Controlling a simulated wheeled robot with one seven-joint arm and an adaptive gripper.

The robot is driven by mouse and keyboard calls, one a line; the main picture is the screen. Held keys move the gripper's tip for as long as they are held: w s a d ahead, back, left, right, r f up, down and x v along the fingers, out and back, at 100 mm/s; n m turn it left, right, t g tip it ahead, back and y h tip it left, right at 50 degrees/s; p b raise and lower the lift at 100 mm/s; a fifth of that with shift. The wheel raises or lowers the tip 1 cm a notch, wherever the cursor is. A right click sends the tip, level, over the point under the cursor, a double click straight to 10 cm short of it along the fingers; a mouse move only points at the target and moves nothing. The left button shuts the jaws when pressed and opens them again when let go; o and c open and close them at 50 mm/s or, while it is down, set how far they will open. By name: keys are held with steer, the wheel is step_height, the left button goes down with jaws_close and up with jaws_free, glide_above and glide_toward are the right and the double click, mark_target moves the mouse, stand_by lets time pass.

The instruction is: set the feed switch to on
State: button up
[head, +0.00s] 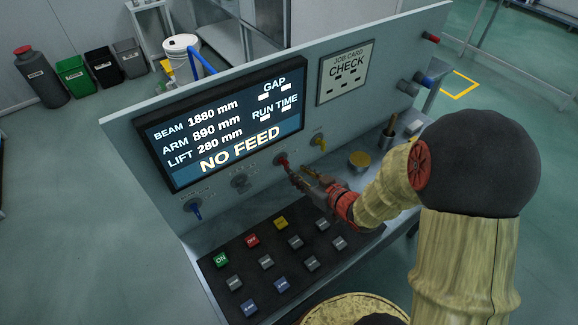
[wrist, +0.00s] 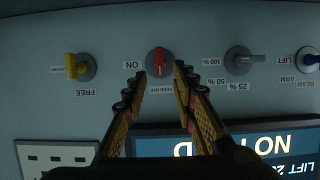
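The feed switch is a red-handled rotary knob (head: 282,159) on the panel below the screen. The wrist view shows this feed switch (wrist: 159,61) upside down, with its handle in line with the "FEED OFF" label and the "ON" label to one side. My gripper (head: 296,175) is close in front of the knob. In the wrist view my gripper (wrist: 159,74) is open, with a fingertip on either side of the knob's lower part; contact cannot be told. The screen (head: 235,125) reads "NO FEED".
A yellow knob (head: 319,141), a grey knob (head: 240,182) and a blue knob (head: 194,207) share the row. A keypad (head: 266,262) with several buttons lies below. A yellow-topped round item (head: 359,160) and a cup (head: 388,138) stand on the ledge at right.

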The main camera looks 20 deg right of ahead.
mark_target(288, 166)
steer(key=b+x, duration=0.1)
steer(key=x, duration=0.5)
steer(key=shift+w+a+f+b, duration=0.1)
steer(key=shift+w+f+b, duration=0.15)
steer(key=shift+b, duration=0.1)
steer(key=shift+r, duration=0.1)
steer(key=shift+c, duration=1)
jaws_close()
